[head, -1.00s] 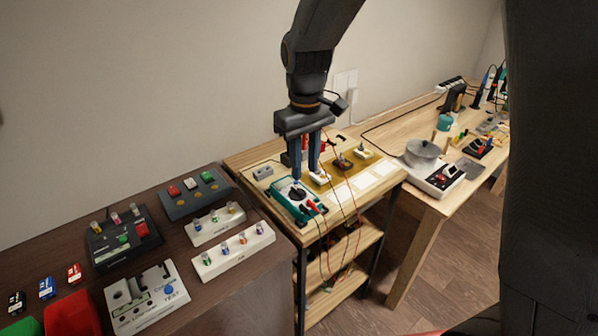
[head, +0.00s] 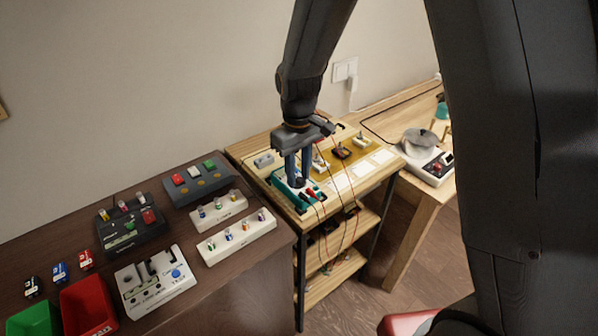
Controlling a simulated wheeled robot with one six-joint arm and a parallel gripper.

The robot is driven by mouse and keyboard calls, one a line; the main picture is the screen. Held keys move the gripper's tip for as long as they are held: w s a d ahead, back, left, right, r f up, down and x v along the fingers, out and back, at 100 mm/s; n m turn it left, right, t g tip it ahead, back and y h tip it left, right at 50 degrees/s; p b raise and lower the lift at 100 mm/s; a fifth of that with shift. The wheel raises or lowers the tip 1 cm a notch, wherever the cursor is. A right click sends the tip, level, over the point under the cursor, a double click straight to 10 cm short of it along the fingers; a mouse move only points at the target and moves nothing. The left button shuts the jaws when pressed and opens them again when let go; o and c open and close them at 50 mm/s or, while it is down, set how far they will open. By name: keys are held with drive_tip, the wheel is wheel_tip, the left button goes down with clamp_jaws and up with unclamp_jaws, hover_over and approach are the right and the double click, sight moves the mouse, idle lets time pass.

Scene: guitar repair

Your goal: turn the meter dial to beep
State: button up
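The teal meter (head: 281,184) lies on the light wooden shelf unit at the middle of the head view. Its dark dial (head: 299,183) shows just at my fingertips. My gripper (head: 298,180) points straight down over the meter, with its two blue-grey fingers around or right above the dial. A small gap shows between the fingers higher up. I cannot tell whether the fingertips touch the dial, and the dial's setting is too small to read. Red plugs (head: 311,194) sit at the meter's near right side.
Red and black leads hang in front of the shelf unit (head: 301,231). Boards with small parts lie behind the meter. A dark table (head: 226,284) at left holds several boxes, blocks and bins. A pot device (head: 418,142) stands on the right bench.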

clamp_jaws()
drive_tip(key=n, duration=0.6)
drive_tip(key=shift+w+d+n, duration=0.1)
drive_tip(key=shift+w+n, duration=0.1)
drive_tip(key=shift+n, duration=0.1)
drive_tip(key=n, duration=0.3)
drive_tip(key=shift+n, duration=0.3)
drive_tip(key=shift+w+n, duration=0.1)
drive_tip(key=shift+n, duration=1.6)
